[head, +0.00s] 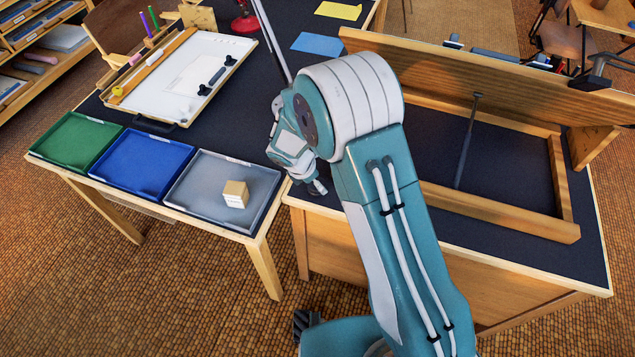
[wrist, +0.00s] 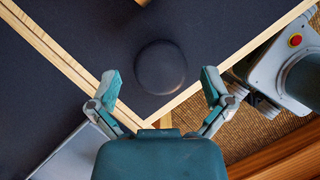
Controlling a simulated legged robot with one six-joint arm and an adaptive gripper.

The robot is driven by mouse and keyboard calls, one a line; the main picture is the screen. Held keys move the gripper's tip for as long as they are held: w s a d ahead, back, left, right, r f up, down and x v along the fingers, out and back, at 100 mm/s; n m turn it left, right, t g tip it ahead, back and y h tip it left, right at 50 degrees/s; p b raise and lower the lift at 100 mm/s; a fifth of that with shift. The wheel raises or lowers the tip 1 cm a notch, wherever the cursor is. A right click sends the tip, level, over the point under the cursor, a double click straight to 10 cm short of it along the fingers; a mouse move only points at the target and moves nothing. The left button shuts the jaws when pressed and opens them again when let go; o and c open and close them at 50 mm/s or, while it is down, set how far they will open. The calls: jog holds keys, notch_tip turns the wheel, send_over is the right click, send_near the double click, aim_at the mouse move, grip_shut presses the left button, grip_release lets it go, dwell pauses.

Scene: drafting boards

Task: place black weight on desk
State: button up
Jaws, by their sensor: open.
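The black weight (wrist: 161,67) is a round, dark, smooth disc in the wrist view. It appears to rest on the dark top of the desk (wrist: 215,22), close to the wood-edged corner. My gripper (wrist: 160,82) is open, with one finger on each side of the weight and visible gaps between. Whether it is at the weight's height is hard to tell. In the head view my gripper (head: 316,187) points down by the front left corner of the right desk (head: 520,262). The weight does not show there; my arm seems to hide it.
Left of the seam between desks are green (head: 76,142), blue (head: 143,166) and grey (head: 217,168) trays; the grey one holds a pale block (head: 235,194). A drawing board (head: 205,50) stands behind them. A wooden frame (head: 500,213) with a raised panel (head: 480,75) occupies the right desk.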

jog(key=v, duration=1)
jog(key=s+d+r+m+y, duration=0.1)
jog(key=s+d+r+m, duration=0.2)
jog(key=d+r+m, duration=0.55)
jog(key=s+d+r+m+t+y, duration=0.1)
jog(key=s+d+r+m, duration=0.4)
jog(key=s, duration=0.5)
jog(key=s+d+r+m+t+y, duration=0.2)
jog(key=s+d+r+m, duration=0.3)
jog(key=s+r+m, duration=0.4)
jog(key=shift+s+m, duration=0.5)
jog(key=shift+m, duration=0.35)
jog(key=shift+r, duration=0.1)
